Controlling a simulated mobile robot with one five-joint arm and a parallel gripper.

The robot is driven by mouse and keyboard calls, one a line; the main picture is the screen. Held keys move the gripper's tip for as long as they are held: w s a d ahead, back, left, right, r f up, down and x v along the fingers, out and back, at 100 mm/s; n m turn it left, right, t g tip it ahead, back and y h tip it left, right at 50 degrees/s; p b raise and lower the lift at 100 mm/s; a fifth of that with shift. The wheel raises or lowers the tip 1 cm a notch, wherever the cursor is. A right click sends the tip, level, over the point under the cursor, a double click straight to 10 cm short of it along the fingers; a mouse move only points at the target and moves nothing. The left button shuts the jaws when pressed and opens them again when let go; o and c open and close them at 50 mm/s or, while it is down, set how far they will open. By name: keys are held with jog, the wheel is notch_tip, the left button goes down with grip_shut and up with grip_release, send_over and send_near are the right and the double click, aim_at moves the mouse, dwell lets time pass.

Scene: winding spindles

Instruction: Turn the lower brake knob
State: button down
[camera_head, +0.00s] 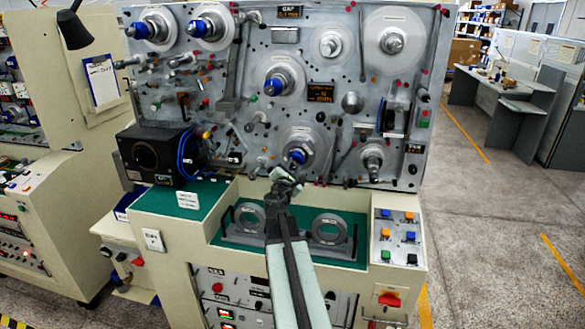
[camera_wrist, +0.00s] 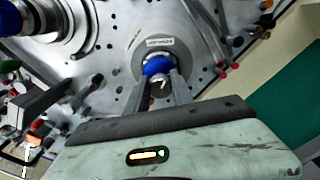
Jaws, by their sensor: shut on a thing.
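The lower brake knob is a blue knob (camera_head: 297,155) on the hub of the lower middle spindle (camera_head: 306,138) of the grey panel. In the wrist view the blue knob (camera_wrist: 157,67) sits between my two fingers, in front of a pale labelled disc (camera_wrist: 160,42). My gripper (camera_wrist: 160,82) is shut on the knob, one finger on each side; its fingers hide the knob's sides. In the head view my gripper (camera_head: 289,172) reaches up to the knob from below, and my arm covers part of the bench.
Another spindle with a blue knob (camera_head: 275,86) is above, and a bare-hub spindle (camera_head: 372,161) is to the right. Two ring stands (camera_head: 249,217) (camera_head: 329,230) sit in the green tray below. A black box (camera_head: 154,157) stands left, a button panel (camera_head: 398,238) right.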

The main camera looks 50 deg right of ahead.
jog(key=shift+d+m, duration=0.1)
jog(key=shift+m, duration=0.7)
jog(key=c, duration=1.1)
grip_release()
